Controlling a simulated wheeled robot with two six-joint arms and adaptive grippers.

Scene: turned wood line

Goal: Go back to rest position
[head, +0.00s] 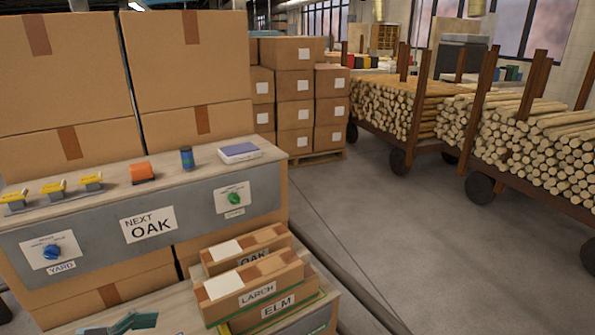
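Before me stands a wooden-topped bench (120,174) with a grey front panel (100,235). The panel carries a sign reading NEXT OAK (148,224), a blue knob (52,252) above a YARD label, and a green knob (235,198) on a white plate. Below, a lower shelf holds cardboard boxes labelled OAK (247,248), LARCH (252,285) and ELM (285,302).
Several yellow-and-grey items (52,189), an orange block (143,172), a blue cylinder (187,158) and a white-and-blue box (239,152) stand on the bench. Large cartons (190,60) rise behind. Carts of logs (530,135) stand at right. The grey floor (400,220) between is clear.

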